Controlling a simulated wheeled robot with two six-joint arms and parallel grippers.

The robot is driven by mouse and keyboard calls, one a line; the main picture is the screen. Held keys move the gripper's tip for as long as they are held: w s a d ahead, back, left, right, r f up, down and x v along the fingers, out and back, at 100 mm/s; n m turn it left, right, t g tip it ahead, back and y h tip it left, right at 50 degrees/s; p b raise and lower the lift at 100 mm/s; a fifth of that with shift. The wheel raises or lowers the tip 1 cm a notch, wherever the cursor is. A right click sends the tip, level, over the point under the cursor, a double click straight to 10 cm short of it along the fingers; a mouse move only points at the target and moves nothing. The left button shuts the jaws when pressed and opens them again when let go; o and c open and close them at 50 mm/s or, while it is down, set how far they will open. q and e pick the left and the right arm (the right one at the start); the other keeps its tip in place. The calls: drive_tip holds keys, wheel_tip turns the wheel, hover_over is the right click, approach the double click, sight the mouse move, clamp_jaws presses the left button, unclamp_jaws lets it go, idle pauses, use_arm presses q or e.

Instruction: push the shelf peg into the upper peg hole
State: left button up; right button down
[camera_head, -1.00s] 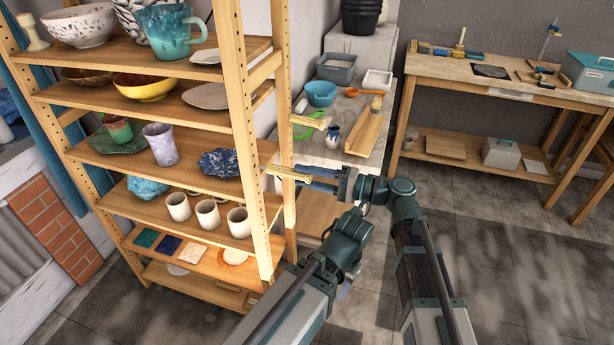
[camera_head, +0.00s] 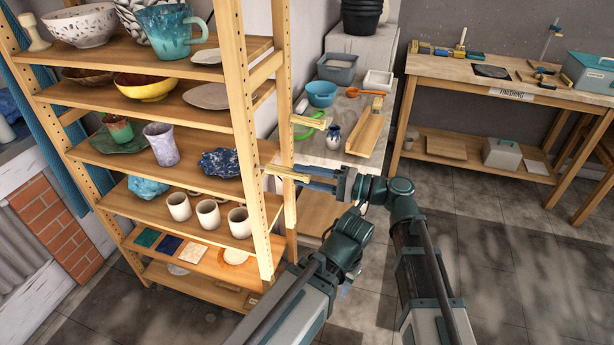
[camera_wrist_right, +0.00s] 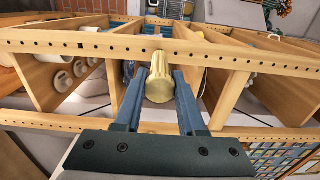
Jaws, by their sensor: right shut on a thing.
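The shelf peg (camera_head: 288,174) is a short, pale yellow-brown piece. My right gripper (camera_head: 312,179) is shut on it and holds it roughly level against or close to the front upright (camera_head: 253,140) of the wooden rack. In the right wrist view the peg (camera_wrist_right: 159,86) sits between the two blue fingers of the right gripper (camera_wrist_right: 159,88), its far end at the upright (camera_wrist_right: 110,45) with its row of small dark holes. The peg covers the spot behind its tip, so I cannot tell whether it is in a hole or which hole it faces.
The rack's shelves hold bowls, plates and several cups (camera_head: 208,212) left of the peg. The floor on the right is open.

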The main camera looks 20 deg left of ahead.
sight(293, 174)
drive_tip(key=shift+a, duration=1.6)
idle(1.3)
drive_tip(key=shift+c, duration=2.1)
unclamp_jaws()
drive_tip(key=shift+d, duration=3.05)
drive_tip(key=d, duration=1.3)
drive_tip(key=shift+s+d, duration=0.3)
drive_tip(key=shift+d, duration=0.1)
